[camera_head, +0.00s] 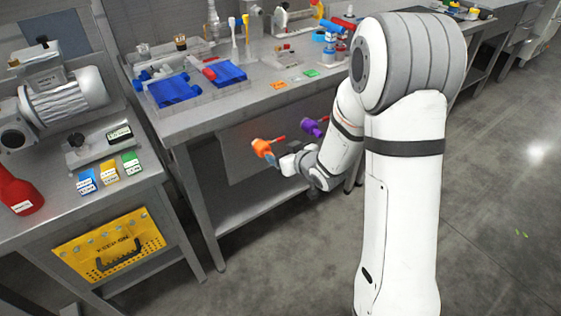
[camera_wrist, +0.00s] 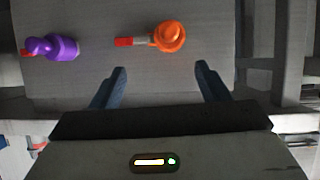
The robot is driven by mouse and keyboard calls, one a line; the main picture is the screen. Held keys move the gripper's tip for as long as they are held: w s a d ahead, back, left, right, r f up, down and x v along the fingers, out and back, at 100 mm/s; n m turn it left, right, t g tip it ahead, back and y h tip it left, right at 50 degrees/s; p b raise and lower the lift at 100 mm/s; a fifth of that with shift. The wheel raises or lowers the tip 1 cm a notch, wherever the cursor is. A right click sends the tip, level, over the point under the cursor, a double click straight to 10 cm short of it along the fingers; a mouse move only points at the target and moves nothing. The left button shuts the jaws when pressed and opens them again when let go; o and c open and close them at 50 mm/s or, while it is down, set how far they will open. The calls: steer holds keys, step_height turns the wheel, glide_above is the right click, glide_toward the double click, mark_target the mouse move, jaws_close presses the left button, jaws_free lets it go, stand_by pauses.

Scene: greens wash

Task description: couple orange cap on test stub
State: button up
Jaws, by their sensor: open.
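An orange cap (camera_head: 262,147) with a short red-tipped piece beside it shows at the panel under the bench edge. In the wrist view the orange cap (camera_wrist: 170,37) is ahead of my gripper (camera_wrist: 161,70), its red-tipped piece (camera_wrist: 125,42) pointing left. The open fingers are apart and hold nothing, with a visible gap to the cap. In the head view my gripper (camera_head: 278,161) is just right of and below the cap, partly hidden by its own wrist. I cannot clearly make out a test stub.
A purple cap (camera_head: 312,128) is to the right of the orange one; it is at left in the wrist view (camera_wrist: 62,47). The bench (camera_head: 225,117) above carries blue trays (camera_head: 175,91) and fittings. A yellow panel (camera_head: 108,246) hangs at the lower left.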

mark_target(266, 149)
steer(key=shift+y, duration=0.4)
steer(key=x, duration=0.6)
steer(key=b+x, duration=0.1)
steer(key=x, duration=0.2)
steer(key=shift+s+a+f, duration=0.3)
steer(key=shift+s+f, duration=0.05)
steer(key=shift+s, duration=0.1)
steer(key=c, duration=1.2)
steer(key=shift+o, duration=0.2)
steer(key=shift+s+d, duration=0.1)
steer(key=shift+s+d+b, duration=0.15)
steer(key=shift+s+d, duration=0.35)
steer(key=shift+s, duration=0.25)
steer(key=shift+s+d+b, duration=0.15)
steer(key=shift+s+d, duration=0.3)
steer(key=shift+s, duration=0.35)
steer(key=shift+s+d+b, duration=0.15)
steer(key=shift+s+d, duration=0.35)
steer(key=shift+s, duration=0.25)
steer(key=shift+s, duration=0.1)
steer(key=shift+d+r, duration=0.1)
steer(key=shift+d, duration=0.05)
